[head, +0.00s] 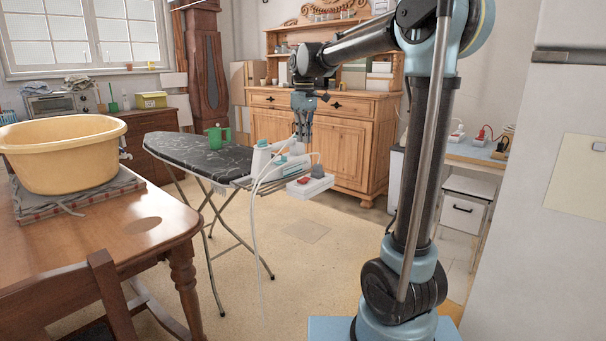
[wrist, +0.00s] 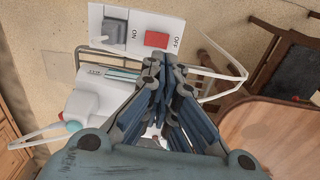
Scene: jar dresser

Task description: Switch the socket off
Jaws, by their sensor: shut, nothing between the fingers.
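The socket (head: 310,189) is a white box at the right end of the ironing board, with a red switch (head: 303,181) and a dark plug on it. In the wrist view the socket (wrist: 186,26) lies at the top, with the grey plug beside the word ON and the red switch (wrist: 157,39) beside the word OFF. My gripper (head: 302,138) points down above this end of the board in the head view. In the wrist view my gripper (wrist: 165,70) is shut and empty, its fingertips just below the red switch in the picture. I cannot tell whether they touch.
A white and teal iron (head: 263,160) with a pale cord stands beside the socket. A wooden table (head: 150,230) with a yellow basin (head: 60,155) is at left. Floor right of the board is clear.

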